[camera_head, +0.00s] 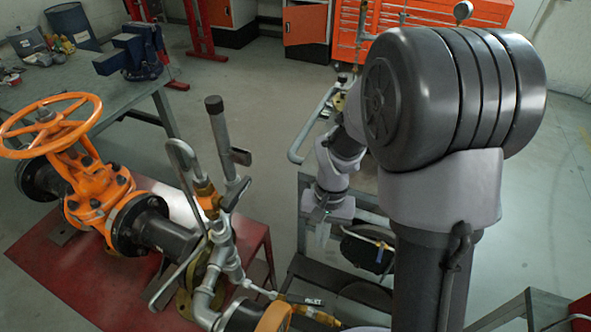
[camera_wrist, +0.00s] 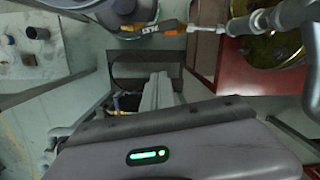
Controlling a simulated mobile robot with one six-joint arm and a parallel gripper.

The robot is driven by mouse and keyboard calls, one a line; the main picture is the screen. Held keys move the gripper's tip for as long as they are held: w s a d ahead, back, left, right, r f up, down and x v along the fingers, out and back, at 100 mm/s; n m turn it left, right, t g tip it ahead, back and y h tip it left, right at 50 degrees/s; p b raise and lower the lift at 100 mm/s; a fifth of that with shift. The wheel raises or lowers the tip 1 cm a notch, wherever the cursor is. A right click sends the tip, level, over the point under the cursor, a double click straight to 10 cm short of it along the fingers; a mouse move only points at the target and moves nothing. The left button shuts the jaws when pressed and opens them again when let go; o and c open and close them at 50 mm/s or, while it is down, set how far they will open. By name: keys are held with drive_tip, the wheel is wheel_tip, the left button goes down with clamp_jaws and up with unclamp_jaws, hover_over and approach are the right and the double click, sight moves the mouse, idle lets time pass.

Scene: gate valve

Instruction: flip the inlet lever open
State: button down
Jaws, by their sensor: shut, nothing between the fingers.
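A small dark tag with white lettering (camera_head: 313,301) sits beside orange and brass fittings low in the head view. The tag also shows in the wrist view (camera_wrist: 160,27), next to a short orange piece and a grey rod. I cannot clearly read it or tell which part is the inlet lever. A grey bar handle (camera_head: 217,125) stands nearly upright on the pipework, left of my gripper. My gripper (camera_head: 322,234) points down, shut and empty, right of the pipework and apart from it. Its pale fingers also show in the wrist view (camera_wrist: 160,82), below the tag.
A large orange handwheel valve (camera_head: 85,180) stands on a red bench (camera_head: 70,285) at left. Bent grey tubes (camera_head: 185,165) rise near the upright bar. A grey-framed cart (camera_head: 305,245) stands by my gripper. A workbench with a blue vise (camera_head: 130,50) is behind.

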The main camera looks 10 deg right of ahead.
sight(319, 301)
drive_tip(key=s+f+b, duration=0.3)
drive_tip(key=f, duration=0.4)
drive_tip(key=s+a+f+g+b, duration=0.1)
drive_tip(key=s+f+b, duration=0.2)
drive_tip(key=f, duration=0.5)
drive_tip(key=shift+a+f, duration=0.3)
drive_tip(key=shift+s, duration=0.15)
drive_tip(key=shift+s+r+m, duration=0.1)
drive_tip(key=shift+s+m, duration=0.6)
drive_tip(key=shift+s, duration=0.45)
drive_tip(key=shift+w+a, duration=0.1)
drive_tip(key=shift+w, duration=0.2)
